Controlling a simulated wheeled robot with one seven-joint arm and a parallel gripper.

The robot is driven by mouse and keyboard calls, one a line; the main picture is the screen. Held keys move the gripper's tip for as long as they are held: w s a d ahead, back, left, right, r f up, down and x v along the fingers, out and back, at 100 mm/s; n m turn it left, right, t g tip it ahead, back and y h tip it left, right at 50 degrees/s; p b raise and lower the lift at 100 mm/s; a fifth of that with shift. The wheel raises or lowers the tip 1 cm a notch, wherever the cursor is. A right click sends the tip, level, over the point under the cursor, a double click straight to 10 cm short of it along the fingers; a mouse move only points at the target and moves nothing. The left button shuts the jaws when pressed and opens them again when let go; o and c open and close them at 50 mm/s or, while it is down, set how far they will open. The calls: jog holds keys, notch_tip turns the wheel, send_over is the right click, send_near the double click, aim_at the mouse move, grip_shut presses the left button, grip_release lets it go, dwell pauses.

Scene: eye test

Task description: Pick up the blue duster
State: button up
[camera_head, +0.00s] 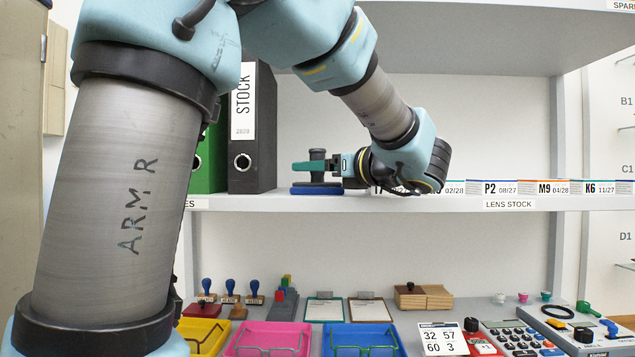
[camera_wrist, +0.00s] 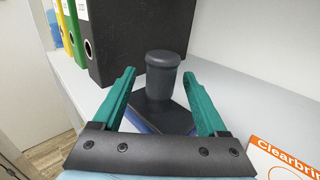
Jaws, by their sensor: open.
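The blue duster (camera_head: 317,189) lies on the upper shelf, a flat blue base with an upright dark round handle (camera_head: 317,154). My gripper (camera_head: 300,166) comes in from the right with green fingers; the near finger crosses in front of the handle. In the wrist view my gripper (camera_wrist: 160,78) is open, one finger on each side of the duster's handle (camera_wrist: 162,72), with gaps showing. The duster's dark base (camera_wrist: 172,118) shows below the handle, partly hidden by the fingers and palm.
Black (camera_head: 252,130) and green (camera_head: 208,165) binders stand left of the duster. Lens stock boxes (camera_head: 497,188) line the shelf to the right; an orange and white box (camera_wrist: 283,160) is close to my gripper. The worktop below holds trays (camera_head: 268,338), stamps and a calculator.

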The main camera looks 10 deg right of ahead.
grip_shut()
dwell(0.4)
jog(key=shift+r, duration=0.1)
